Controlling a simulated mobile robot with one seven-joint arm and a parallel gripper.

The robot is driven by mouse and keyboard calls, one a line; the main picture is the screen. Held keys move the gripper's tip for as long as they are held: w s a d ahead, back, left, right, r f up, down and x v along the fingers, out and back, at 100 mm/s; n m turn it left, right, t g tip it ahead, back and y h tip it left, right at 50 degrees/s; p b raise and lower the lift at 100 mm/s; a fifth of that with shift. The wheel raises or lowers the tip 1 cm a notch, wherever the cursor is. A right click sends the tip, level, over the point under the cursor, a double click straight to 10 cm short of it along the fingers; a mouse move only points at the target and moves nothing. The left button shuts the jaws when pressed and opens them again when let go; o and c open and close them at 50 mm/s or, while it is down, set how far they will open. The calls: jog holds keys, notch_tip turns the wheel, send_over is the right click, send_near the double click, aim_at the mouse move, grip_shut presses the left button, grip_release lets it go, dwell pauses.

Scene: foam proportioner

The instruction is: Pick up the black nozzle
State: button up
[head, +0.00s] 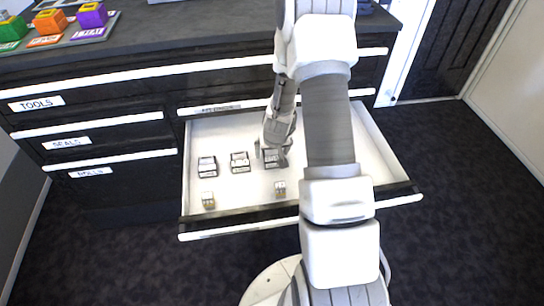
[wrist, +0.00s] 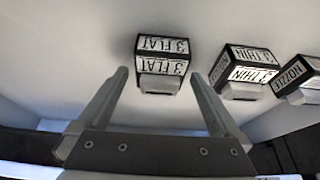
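Three black labelled blocks stand in a row in the open white drawer. The left one (head: 207,166) and the middle one (head: 239,162) are clear of my gripper. My gripper (head: 273,150) is over the right one (head: 272,160) and partly covers it. In the wrist view, my open gripper (wrist: 159,76) has one finger on each side of a block reading "3 FLAT" (wrist: 162,55), with gaps showing. I cannot tell whether the finger tips reach past the block's top.
The drawer (head: 235,205) has low walls. Closed drawers labelled TOOLS, SEALS and another word are at left. Coloured blocks stand on a tray (head: 62,38) on the dark counter.

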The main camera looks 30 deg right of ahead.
jog(key=c, duration=1.4)
jog(key=shift+o, duration=0.2)
jog(key=shift+r, duration=0.1)
